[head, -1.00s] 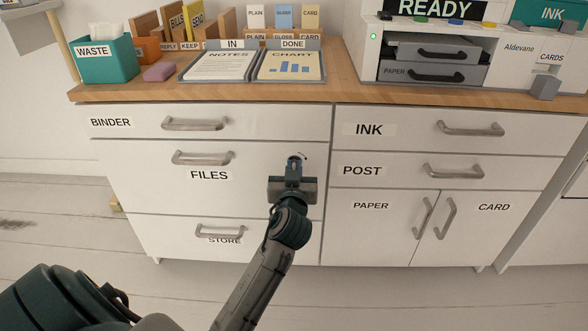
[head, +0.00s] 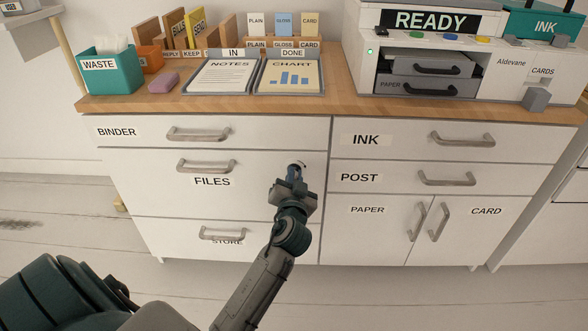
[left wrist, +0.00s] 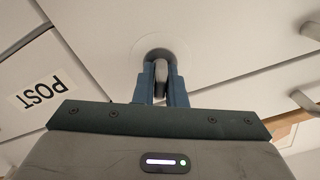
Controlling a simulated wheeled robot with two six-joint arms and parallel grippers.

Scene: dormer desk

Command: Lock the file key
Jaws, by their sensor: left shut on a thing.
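The file key (left wrist: 161,77) is a small grey key set in a round lock plate (left wrist: 152,52) on the front of the FILES drawer (head: 150,196). In the head view the lock plate (head: 298,163) shows just past my gripper, at the drawer's right side. My left gripper (head: 297,174) is shut on the key; in the left wrist view its blue fingers (left wrist: 161,84) press on both sides of it. My left gripper is rolled at a tilt against the drawer front. The key is mostly hidden in the head view. The FILES drawer looks closed. My right gripper is not in view.
The BINDER drawer (head: 260,134) is above and the STORE drawer (head: 160,238) below, both closed. The INK and POST drawers and the PAPER and CARD doors are to the right. The desktop (head: 200,102) holds trays, a waste box (head: 113,74) and a printer.

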